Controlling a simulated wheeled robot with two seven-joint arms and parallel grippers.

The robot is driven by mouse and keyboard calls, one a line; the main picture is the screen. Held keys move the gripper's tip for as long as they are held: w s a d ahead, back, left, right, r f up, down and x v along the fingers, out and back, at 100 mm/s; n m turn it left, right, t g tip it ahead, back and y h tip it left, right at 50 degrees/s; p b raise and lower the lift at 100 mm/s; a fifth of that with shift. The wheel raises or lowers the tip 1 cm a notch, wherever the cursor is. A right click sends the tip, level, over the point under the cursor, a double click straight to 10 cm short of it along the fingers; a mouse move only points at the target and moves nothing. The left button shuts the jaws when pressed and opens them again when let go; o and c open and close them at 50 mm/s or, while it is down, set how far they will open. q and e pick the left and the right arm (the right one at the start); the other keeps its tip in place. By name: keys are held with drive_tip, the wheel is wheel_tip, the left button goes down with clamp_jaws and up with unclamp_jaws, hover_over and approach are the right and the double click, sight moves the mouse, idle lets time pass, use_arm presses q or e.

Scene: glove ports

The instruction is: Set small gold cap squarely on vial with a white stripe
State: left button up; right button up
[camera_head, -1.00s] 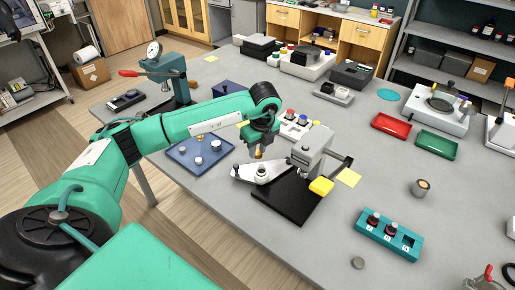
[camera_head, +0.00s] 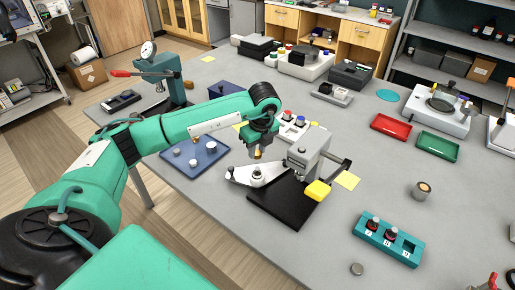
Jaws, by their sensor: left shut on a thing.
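My left gripper (camera_head: 258,146) is shut on a small gold cap (camera_head: 257,154), which shows at its fingertips. It hangs just above a small white-and-dark upright piece (camera_head: 257,173) on the pale plate of a grey press; I cannot tell if this is a vial, or if the cap touches it. Two dark vials (camera_head: 374,223) stand upright in a teal rack (camera_head: 404,258) at the lower right, one slot beside them empty. White marks show near them, but I cannot make out which vial has a stripe. My right gripper is not in view.
A blue tray (camera_head: 206,163) with several small caps lies left.

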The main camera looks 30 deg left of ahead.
sight(257, 168)
use_arm(q)
wheel_tip(257, 168, down, 4)
drive_tip(key=shift+r+b, duration=0.1)
drive_tip(key=shift+b, duration=1.1)
drive_tip(key=shift+f, duration=0.4)
drive_tip(key=shift+b, duration=0.75)
drive_tip(key=shift+f+b, duration=0.9)
drive_tip(key=shift+f, duration=0.25)
drive_tip(key=o, duration=1)
